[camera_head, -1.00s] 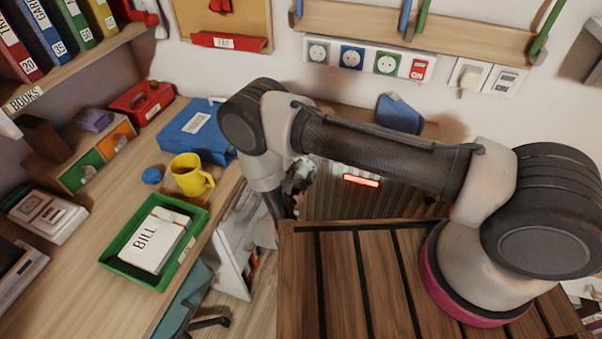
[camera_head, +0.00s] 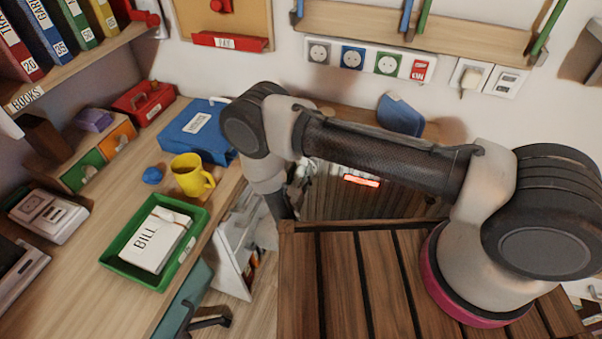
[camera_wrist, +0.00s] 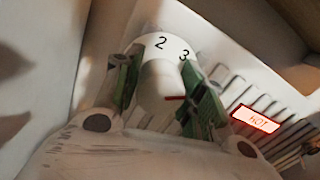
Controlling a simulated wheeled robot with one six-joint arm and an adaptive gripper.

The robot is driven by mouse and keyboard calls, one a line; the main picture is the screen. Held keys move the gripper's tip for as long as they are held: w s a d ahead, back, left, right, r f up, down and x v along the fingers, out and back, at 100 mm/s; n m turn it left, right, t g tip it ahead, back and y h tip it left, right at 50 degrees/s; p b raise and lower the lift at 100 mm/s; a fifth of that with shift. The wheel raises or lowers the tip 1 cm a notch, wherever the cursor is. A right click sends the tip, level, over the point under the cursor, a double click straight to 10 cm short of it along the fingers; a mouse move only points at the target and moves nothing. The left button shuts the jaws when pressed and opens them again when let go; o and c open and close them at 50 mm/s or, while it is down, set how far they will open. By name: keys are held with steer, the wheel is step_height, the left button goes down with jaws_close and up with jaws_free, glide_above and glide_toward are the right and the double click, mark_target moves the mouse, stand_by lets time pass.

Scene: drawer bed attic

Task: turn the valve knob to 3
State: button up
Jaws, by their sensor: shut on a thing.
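The white valve knob (camera_wrist: 158,82) is in the wrist view, with the black numbers 2 and 3 on its pale collar (camera_wrist: 150,42). A small red mark shows at the knob's lower right, beside the right finger and below the 3. My gripper (camera_wrist: 163,84) has its two green-padded fingers on either side of the knob and is shut on it. In the head view my gripper (camera_head: 292,198) is mostly hidden at the end of the arm, low beside the radiator, and the knob cannot be made out there.
The ribbed radiator (camera_head: 340,204) carries a lit red sign (camera_head: 361,181), which reads HOT in the wrist view (camera_wrist: 255,119). A slatted wooden top (camera_head: 385,280) lies in front. The desk at left holds a yellow mug (camera_head: 190,176), a green tray (camera_head: 108,258) and a blue box (camera_head: 197,140).

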mark_target(300, 169)
steer(key=n, duration=0.7)
steer(key=shift+f, duration=0.15)
steer(key=shift+n, duration=0.3)
steer(key=o, duration=1)
steer(key=shift+a, duration=0.1)
step_height(300, 169, up, 10)
steer(key=shift+r, duration=0.1)
